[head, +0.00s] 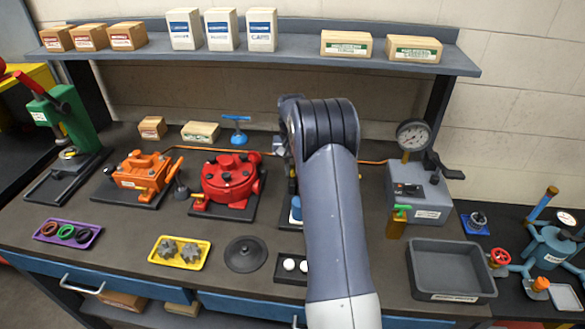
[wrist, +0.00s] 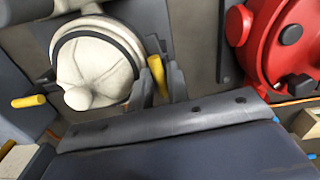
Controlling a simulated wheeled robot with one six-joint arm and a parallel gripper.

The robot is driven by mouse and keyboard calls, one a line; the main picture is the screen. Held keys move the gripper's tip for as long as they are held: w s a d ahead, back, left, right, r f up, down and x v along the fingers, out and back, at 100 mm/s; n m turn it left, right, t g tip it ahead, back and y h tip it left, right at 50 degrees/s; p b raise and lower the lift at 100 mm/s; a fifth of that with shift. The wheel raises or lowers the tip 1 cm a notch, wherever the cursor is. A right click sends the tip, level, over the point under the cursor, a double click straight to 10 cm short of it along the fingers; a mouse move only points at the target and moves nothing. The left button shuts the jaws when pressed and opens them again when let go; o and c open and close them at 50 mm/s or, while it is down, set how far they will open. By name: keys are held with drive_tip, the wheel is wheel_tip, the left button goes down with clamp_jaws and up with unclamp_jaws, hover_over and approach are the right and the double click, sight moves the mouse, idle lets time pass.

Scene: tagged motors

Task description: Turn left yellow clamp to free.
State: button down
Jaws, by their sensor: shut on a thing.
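In the wrist view a cream-white motor (wrist: 95,75) with a rounded front and a dark band sits in its mount. One yellow clamp handle (wrist: 156,75), on the side toward the red motor, is between the fingers of my gripper (wrist: 160,88). The gripper is shut on this handle, which stands nearly upright and slightly tilted in the picture. A second yellow clamp handle (wrist: 28,101) lies sideways on the motor's other side, clear of the gripper. In the head view my arm hides the white motor, both clamps and the fingertips.
The red motor (head: 228,178) stands close to the left of my arm; it also shows in the wrist view (wrist: 290,45). An orange motor (head: 140,175) is farther left. A grey gauge box (head: 420,195) and an empty grey tray (head: 450,270) stand at right. A shelf (head: 270,57) spans the back.

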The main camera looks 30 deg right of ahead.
sight(293, 169)
drive_tip(key=shift+m, duration=0.6)
drive_tip(key=c, duration=1.4)
unclamp_jaws()
drive_tip(key=shift+o, duration=0.2)
drive_tip(key=shift+r, duration=0.1)
wheel_tip(293, 169, up, 11)
drive_tip(key=b, duration=0.1)
drive_tip(key=shift+b, duration=0.3)
drive_tip(key=shift+f, duration=0.2)
